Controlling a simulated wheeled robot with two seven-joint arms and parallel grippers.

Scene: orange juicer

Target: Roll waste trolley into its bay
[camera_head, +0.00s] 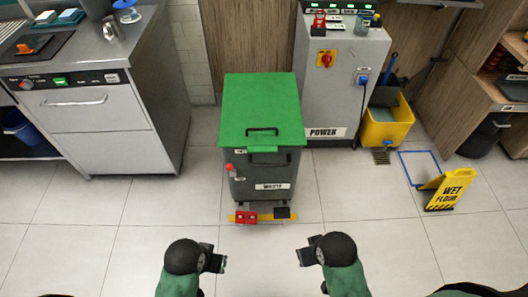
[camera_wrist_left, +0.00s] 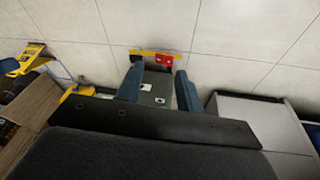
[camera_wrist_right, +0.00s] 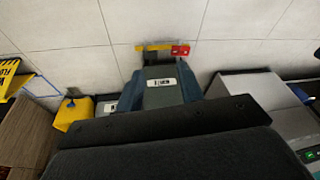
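The waste trolley (camera_head: 262,175) is a dark grey bin with a green lid (camera_head: 262,100), upright on the tiles in the middle of the head view. It has black handles, a red knob and a white label on its front. A yellow bar (camera_head: 263,218) with a red and a black block lies at its foot. My left gripper (camera_head: 213,258) and right gripper (camera_head: 307,251) are in front of it, apart from it and empty. Both wrist views show spread fingers, with the trolley seen beyond them in the left wrist view (camera_wrist_left: 155,92) and right wrist view (camera_wrist_right: 162,95).
A steel appliance (camera_head: 100,120) stands left and a grey power cabinet (camera_head: 340,85) right behind the trolley. A yellow bucket (camera_head: 387,125), a blue floor outline (camera_head: 402,168) and a yellow wet-floor sign (camera_head: 450,188) are at right. The tiles between trolley and appliance are clear.

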